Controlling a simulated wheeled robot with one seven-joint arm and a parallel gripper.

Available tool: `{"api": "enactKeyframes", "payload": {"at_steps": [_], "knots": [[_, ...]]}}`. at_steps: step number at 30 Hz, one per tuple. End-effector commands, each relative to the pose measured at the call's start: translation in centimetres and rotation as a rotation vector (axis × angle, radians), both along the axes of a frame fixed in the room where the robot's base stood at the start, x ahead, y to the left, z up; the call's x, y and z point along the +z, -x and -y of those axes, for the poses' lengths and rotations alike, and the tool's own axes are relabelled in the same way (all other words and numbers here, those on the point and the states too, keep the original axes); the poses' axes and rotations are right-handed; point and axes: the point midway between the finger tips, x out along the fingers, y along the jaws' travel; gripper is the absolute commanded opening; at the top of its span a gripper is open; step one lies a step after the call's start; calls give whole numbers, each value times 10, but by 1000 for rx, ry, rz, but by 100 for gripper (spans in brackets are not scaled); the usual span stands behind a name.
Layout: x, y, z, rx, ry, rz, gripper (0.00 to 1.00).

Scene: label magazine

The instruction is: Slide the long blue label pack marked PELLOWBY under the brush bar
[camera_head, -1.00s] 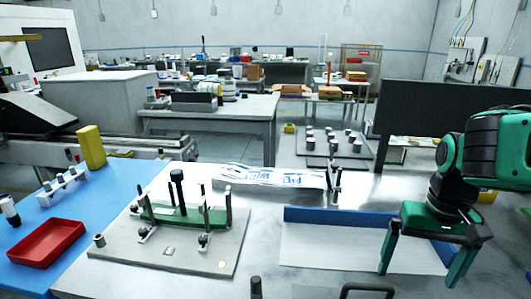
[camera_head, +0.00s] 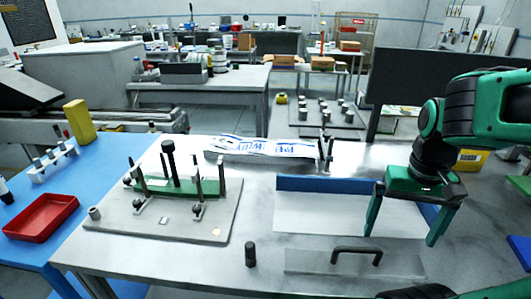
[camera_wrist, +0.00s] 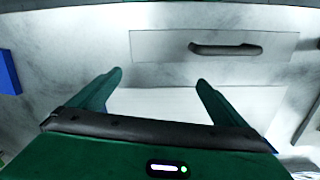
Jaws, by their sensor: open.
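A long white-and-blue pack (camera_head: 262,147) lies flat at the back of the steel table. Its lettering is too small and skewed to read surely. A grey plate (camera_head: 118,232) at the left bears a green bar (camera_head: 165,187) with black-knobbed posts; I cannot tell whether this is the brush bar. A white bed (camera_head: 325,218) with a blue rail (camera_head: 320,184) along its back lies right of centre. My gripper (camera_head: 402,238) hangs over the right end of this bed, open and empty, well away from the pack. In the wrist view, the open fingers (camera_wrist: 160,76) have nothing between them.
A clear plate with a dark handle (camera_head: 357,250) lies in front of the white bed. A short black post (camera_head: 250,254) stands left of it. Small dark posts (camera_head: 325,153) stand at the pack's right end. A red tray (camera_head: 40,216) and yellow block (camera_head: 80,121) are on the blue surface at left.

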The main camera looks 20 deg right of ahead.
Motion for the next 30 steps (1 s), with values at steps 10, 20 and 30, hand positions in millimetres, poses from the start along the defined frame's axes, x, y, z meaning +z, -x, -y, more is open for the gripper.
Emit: {"api": "enactKeyframes", "payload": {"at_steps": [10, 20, 30], "knots": [[7, -21, -10, 105, 39, 75, 98], [35, -169, -93, 574, 86, 307, 98], [65, -288, -153, 994, 4, 366, 98]]}}
